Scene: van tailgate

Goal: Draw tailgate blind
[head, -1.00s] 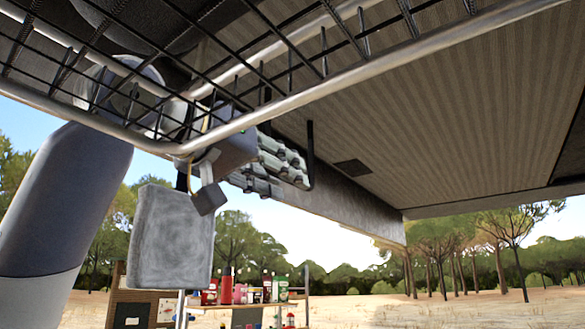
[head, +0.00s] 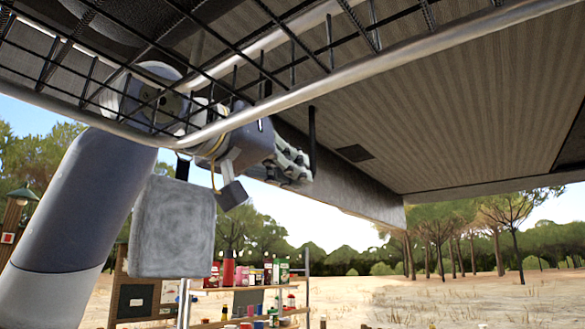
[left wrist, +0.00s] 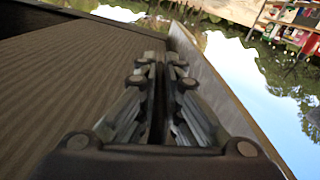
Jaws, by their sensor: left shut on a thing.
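My left gripper (head: 300,167) reaches up from the left, under the ribbed beige panel (head: 440,130) overhead. Its fingers are shut around a thin black strap (head: 312,130) that hangs from near the panel's edge. In the left wrist view my left gripper (left wrist: 157,62) shows its two fingers close together, with a dark strip (left wrist: 157,105) between them. The fingertips lie near the panel's grey side edge (left wrist: 205,75). Which part is the blind cannot be told for sure. My right gripper is out of view.
A black wire basket with a metal rim (head: 330,65) crosses the top, in front of my left arm. A grey padded block (head: 172,228) and a small dark cube (head: 231,195) hang below it. A shelf with several goods (head: 262,280) stands behind. Open sandy ground lies right.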

